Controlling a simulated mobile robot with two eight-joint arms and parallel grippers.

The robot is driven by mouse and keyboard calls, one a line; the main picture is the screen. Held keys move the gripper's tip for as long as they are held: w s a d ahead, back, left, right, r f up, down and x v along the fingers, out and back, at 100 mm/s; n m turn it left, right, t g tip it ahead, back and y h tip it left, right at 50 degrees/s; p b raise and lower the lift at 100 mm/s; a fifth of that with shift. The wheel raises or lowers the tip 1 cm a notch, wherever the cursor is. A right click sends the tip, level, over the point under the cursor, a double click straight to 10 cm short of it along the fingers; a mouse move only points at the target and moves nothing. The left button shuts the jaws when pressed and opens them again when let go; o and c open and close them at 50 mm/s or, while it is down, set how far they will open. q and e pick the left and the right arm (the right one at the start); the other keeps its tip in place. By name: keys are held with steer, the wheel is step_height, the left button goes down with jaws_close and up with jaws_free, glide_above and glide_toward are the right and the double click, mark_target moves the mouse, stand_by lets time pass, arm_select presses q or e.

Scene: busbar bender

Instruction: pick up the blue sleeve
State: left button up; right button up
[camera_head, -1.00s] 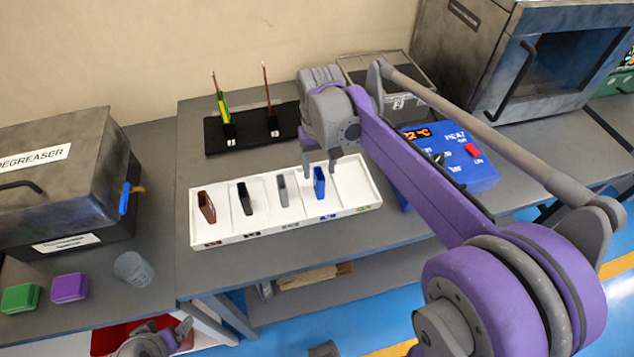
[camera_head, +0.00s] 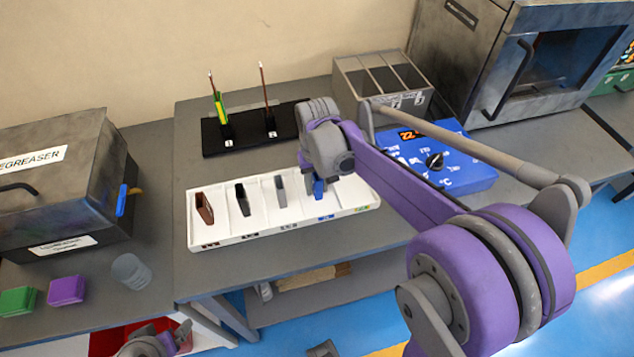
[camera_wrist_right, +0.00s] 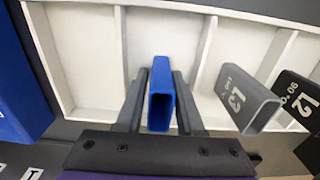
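The blue sleeve (camera_head: 319,188) stands upright in its compartment of the white tray (camera_head: 228,240). In the right wrist view the blue sleeve (camera_wrist_right: 161,105) lies between the two dark fingers of my right gripper (camera_wrist_right: 161,78).
Grey (camera_head: 281,188), black (camera_head: 243,198) and brown (camera_head: 204,208) sleeves stand to the left in the same tray. A blue heater box (camera_head: 455,170) is close on the right. A black stand (camera_head: 250,130) with upright rods and a grey divided bin (camera_head: 375,90) are behind.

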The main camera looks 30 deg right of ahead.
jaws_close()
steer(key=shift+r, duration=0.15)
